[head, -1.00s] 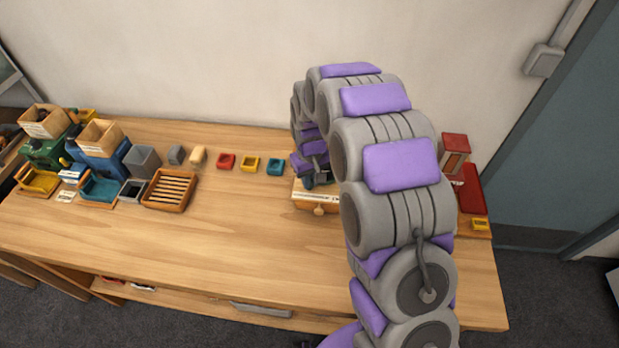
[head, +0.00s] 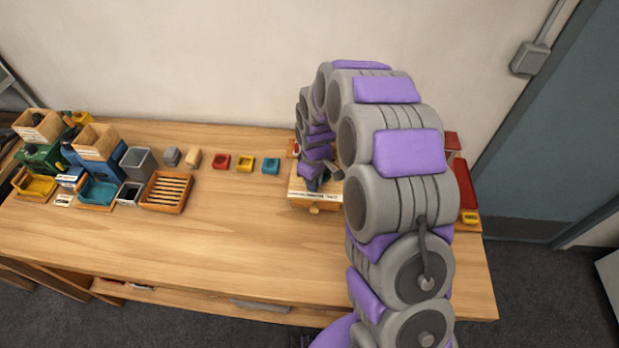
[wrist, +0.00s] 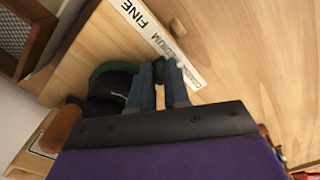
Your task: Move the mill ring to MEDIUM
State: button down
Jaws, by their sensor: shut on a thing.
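The mill (head: 315,208) is a wooden box near the back of the table, right of centre, partly behind my arm. In the wrist view its white label strip (wrist: 150,35) reads FINE, MEDIUM and a smaller word, likely COARSE. The dark mill ring (wrist: 110,85), with a green edge, lies left of my fingers. My gripper (wrist: 165,72) is shut on a small part of the mill ring, mostly hidden between the grey-blue fingers. The fingertips stand beside MEDIUM, toward the COARSE end. The exact pointer position is hidden.
A slatted wooden tray (head: 167,191) and several containers stand at the left. A red stand (head: 461,190) is behind my arm. The table's front middle is clear.

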jog(key=shift+d+n, duration=0.3)
jog(key=shift+n, duration=0.1)
jog(key=c, duration=1.4)
grip_release()
notch_tip(320, 180, up, 17)
jog(key=shift+w+r+p, duration=0.1)
jog(key=shift+r+p, duration=0.05)
jog(key=shift+p, duration=0.75)
